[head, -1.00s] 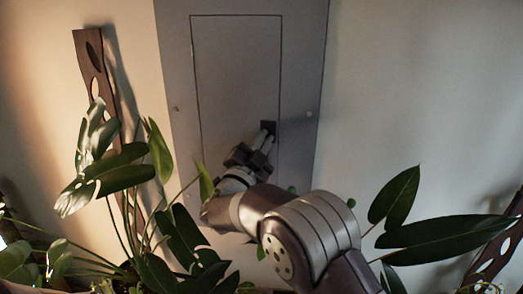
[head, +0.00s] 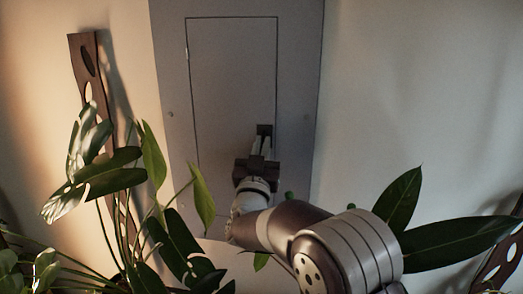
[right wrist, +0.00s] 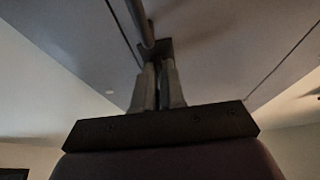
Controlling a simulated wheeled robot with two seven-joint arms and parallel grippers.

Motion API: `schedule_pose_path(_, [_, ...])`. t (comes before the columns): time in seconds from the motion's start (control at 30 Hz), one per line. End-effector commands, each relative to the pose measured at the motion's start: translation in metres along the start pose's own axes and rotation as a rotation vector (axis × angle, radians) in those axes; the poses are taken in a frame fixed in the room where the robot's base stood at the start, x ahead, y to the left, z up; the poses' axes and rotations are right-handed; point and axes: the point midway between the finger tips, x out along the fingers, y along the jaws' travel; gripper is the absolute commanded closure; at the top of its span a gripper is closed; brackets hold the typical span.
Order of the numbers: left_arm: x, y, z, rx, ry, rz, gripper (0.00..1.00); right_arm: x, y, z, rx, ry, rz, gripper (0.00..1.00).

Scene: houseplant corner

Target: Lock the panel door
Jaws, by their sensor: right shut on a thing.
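The grey panel door (head: 232,75) is a tall rectangle outlined in the grey panel on the wall, and it looks flush with its frame. A dark latch (head: 264,130) sits low near the door's right edge. My right gripper (head: 261,146) reaches up to it from below, its pale fingers closed on the latch and partly hiding it. In the right wrist view the two fingertips (right wrist: 157,72) are close together at the dark latch (right wrist: 155,47), with a bar running upward from it. My left gripper is out of view.
Leafy plants (head: 105,170) stand at lower left, with leaves close to my right arm. Large leaves (head: 440,243) spread at lower right. A dark wooden strip with holes (head: 84,62) leans on the left wall. The wall right of the panel is clear.

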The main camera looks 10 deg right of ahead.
Motion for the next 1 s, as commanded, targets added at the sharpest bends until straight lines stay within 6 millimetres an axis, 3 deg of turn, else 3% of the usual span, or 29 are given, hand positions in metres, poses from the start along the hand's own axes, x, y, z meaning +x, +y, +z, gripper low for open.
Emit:
schedule_pose_path(0.03, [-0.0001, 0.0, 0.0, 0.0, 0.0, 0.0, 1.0, 0.0032, 0.0015, -0.0092, 0.0, 0.019, 0.002, 1.0])
schedule_pose_path(0.57, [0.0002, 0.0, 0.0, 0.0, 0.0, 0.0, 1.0, 0.0038, 0.0017, -0.0109, -0.02, 0.022, -0.006, 1.0])
schedule_pose_path(0.6, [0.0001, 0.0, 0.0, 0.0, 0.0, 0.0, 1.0, 0.0037, 0.0016, -0.0109, -0.02, 0.022, -0.005, 0.84])
schedule_pose_path(0.67, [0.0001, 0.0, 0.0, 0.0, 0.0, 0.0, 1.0, 0.0038, 0.0018, -0.011, -0.02, 0.022, -0.005, 0.65])
schedule_pose_path(1.0, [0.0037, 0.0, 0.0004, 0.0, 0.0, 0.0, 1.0, -0.0026, 0.0006, -0.0032, -0.023, 0.009, -0.009, 0.65])
